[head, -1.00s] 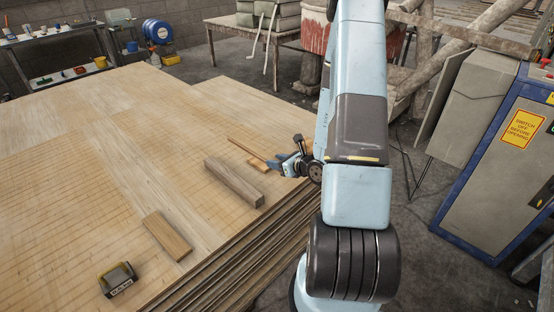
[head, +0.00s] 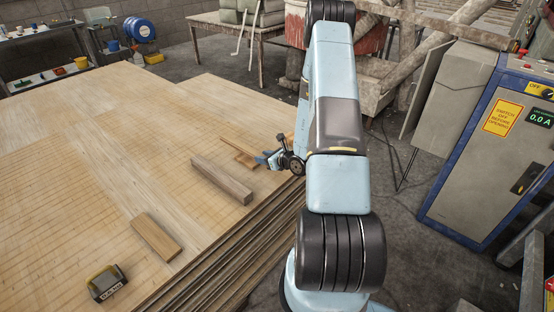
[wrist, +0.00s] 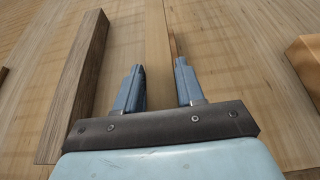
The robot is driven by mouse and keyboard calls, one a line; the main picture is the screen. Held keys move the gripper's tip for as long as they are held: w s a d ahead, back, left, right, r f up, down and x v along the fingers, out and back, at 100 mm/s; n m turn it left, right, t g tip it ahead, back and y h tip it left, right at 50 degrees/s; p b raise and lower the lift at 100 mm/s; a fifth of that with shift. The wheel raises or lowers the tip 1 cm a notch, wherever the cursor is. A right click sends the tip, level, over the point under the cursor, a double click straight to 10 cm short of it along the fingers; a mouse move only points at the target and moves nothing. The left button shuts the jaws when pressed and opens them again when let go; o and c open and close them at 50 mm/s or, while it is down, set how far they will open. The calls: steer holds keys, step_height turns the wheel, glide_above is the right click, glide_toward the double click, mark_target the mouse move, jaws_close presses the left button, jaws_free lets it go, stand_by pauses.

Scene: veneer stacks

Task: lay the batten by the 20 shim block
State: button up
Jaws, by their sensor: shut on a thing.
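The batten, a thin light wooden strip (wrist: 157,40), runs between the fingers of my gripper (wrist: 160,66) in the wrist view. My gripper is shut on it. In the head view a thin strip (head: 238,146) extends up and left from my gripper (head: 264,159), low over the veneer stack; I cannot tell whether it touches the sheet. A thicker grey-brown wooden block (head: 221,179) lies beside it, also left of the fingers in the wrist view (wrist: 78,85). A shorter brown block (head: 156,238) lies nearer. I can read no 20 on any block.
The veneer stack (head: 70,150) has a stepped edge at the right. A black and yellow device (head: 106,283) sits at its near corner. An orange-brown block (wrist: 306,62) lies right of the fingers. A grey cabinet (head: 480,150) stands right. Much of the sheet is bare.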

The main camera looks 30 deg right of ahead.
steer(key=shift+w+f, duration=0.2)
steer(key=shift+f, duration=1.6)
steer(key=o, duration=1.1)
steer(key=shift+d, duration=0.1)
